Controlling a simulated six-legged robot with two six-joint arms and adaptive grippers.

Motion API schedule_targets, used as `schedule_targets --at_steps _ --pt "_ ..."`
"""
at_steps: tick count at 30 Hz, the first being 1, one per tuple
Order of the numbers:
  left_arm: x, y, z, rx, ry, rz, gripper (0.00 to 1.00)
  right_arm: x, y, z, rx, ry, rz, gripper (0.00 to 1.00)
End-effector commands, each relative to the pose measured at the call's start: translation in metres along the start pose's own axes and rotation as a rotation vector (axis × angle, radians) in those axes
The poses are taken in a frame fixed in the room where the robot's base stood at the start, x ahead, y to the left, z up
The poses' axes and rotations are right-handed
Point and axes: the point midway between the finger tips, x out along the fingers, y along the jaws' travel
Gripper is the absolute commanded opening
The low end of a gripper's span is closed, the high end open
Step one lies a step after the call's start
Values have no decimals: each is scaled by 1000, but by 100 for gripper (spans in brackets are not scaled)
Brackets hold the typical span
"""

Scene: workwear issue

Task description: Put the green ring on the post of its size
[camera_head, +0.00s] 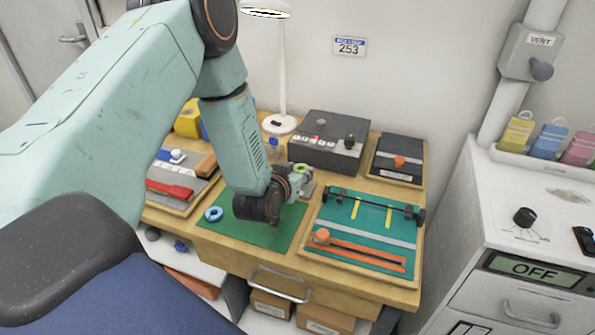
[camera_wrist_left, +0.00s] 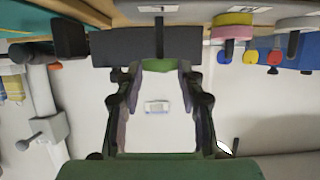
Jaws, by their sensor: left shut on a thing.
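A small green ring (camera_head: 300,169) is held at the tip of my left gripper (camera_head: 301,182), above the back right of a green mat (camera_head: 285,232). Its green edge (camera_wrist_left: 182,65) also shows between the fingertips in the left wrist view. My left gripper is shut on the ring. A blue ring (camera_head: 213,214) lies on the mat to the left of my wrist. My right gripper is not in view.
A dark control box (camera_head: 325,142) stands behind the gripper. A teal board with an orange knob (camera_head: 345,250) lies to its right, and a red-handled item (camera_head: 170,190) to the left. A white lamp (camera_head: 280,124) stands at the back.

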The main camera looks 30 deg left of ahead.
Motion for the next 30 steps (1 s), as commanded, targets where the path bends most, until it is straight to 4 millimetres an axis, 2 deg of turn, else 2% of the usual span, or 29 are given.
schedule_targets --at_steps 29,30 --pt "4 0 8 0 0 0 29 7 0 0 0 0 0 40" --pt "4 0 9 0 0 0 41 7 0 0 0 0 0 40"
